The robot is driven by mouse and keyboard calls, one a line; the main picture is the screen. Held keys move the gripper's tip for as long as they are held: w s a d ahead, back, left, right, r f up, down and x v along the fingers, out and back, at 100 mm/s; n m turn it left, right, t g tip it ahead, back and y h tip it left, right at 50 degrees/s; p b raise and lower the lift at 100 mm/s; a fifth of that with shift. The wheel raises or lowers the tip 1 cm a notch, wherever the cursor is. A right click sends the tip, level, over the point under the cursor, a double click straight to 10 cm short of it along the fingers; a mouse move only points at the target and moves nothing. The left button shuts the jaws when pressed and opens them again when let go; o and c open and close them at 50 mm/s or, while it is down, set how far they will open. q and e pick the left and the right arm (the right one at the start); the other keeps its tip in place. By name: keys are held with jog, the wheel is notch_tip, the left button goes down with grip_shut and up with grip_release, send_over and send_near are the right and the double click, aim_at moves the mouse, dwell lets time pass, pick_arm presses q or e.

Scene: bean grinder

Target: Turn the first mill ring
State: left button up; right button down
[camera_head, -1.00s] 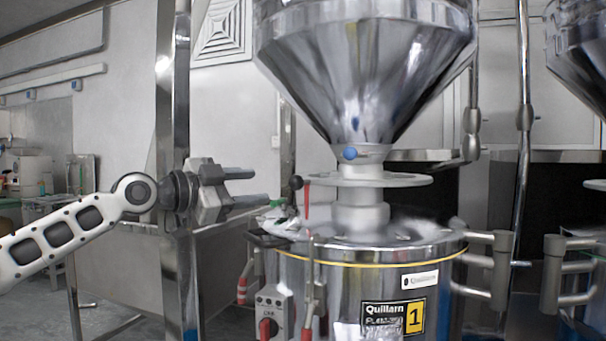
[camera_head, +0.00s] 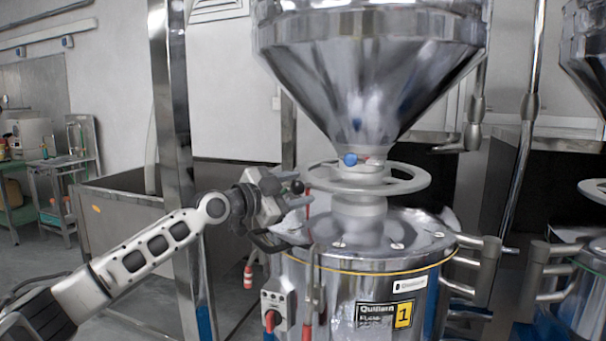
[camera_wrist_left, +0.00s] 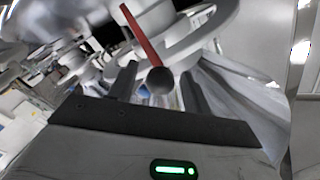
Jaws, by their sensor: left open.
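The first mill ring (camera_head: 412,184) is a pale grey flat handwheel around the neck under the steel hopper of the mill labelled 1. It also shows at the top of the left wrist view (camera_wrist_left: 205,38). My left gripper (camera_head: 306,188) is open at the left of the ring, close to its left rim. I cannot tell whether it touches the rim. A red lever with a dark ball knob (camera_head: 297,187) stands there. In the left wrist view the ball (camera_wrist_left: 160,81) appears between my two fingers, with no grip on it visible. My right gripper is not in view.
The steel hopper (camera_head: 365,75) hangs over the ring, and the mill drum (camera_head: 385,285) stands below. A grey control box (camera_head: 277,303) with a red knob is on the drum's left. A steel post (camera_head: 172,120) stands behind my left arm. A second mill (camera_head: 585,290) is at the right.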

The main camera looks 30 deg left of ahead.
pick_arm(q)
jog(key=shift+x, duration=1.1)
